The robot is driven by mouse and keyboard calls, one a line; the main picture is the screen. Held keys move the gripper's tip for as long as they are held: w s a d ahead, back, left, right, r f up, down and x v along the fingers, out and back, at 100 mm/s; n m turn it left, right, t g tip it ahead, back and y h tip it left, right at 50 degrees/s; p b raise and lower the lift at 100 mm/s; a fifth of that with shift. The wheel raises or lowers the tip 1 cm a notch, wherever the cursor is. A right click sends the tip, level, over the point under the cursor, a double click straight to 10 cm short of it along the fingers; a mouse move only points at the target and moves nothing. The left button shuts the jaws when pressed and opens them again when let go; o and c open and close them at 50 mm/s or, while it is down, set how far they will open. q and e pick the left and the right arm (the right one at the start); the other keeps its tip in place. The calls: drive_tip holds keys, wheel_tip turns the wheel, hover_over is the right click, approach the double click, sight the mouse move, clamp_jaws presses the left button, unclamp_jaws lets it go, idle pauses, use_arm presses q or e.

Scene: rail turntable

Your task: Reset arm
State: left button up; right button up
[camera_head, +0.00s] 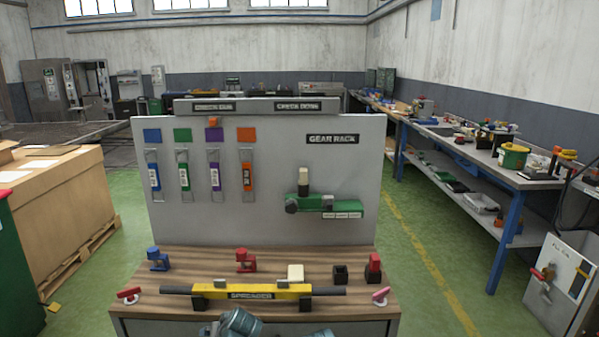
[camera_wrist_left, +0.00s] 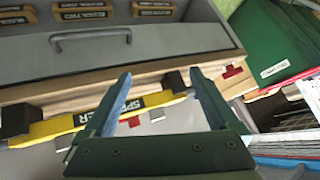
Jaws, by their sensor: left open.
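In the head view the spreader (camera_head: 290,291) lies across two dark supports near the front of the wooden bench top (camera_head: 210,262). Teal parts of my own arm show at the bottom edge, below the spreader. No fingertips show in the head view, and my right gripper is out of sight.
A grey panel (camera_head: 345,160) with colored tags rises behind. The wrist view shows a drawer handle (camera_wrist_left: 90,36).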

use_arm(q)
drive_tip(key=s+d+f+m+g+h, duration=0.35)
drive_tip(key=s+f+g+h, duration=0.2)
drive_tip(key=s, duration=0.55)
drive_tip(key=s+d+r+m+g+p, duration=0.1)
drive_tip(key=s+d+r+p, duration=0.2)
drive_tip(key=d+p, duration=0.1)
drive_tip(key=s+d+r+m+y+p, duration=0.1)
drive_tip(key=s+d+r+m+p, duration=0.1)
drive_tip(key=d, duration=0.5)
wheel_tip(320, 180, up, 2)
drive_tip(key=shift+s+d+r+g+p, duration=0.15)
drive_tip(key=shift+s+d+g+p, duration=0.2)
drive_tip(key=shift+s+p, duration=0.5)
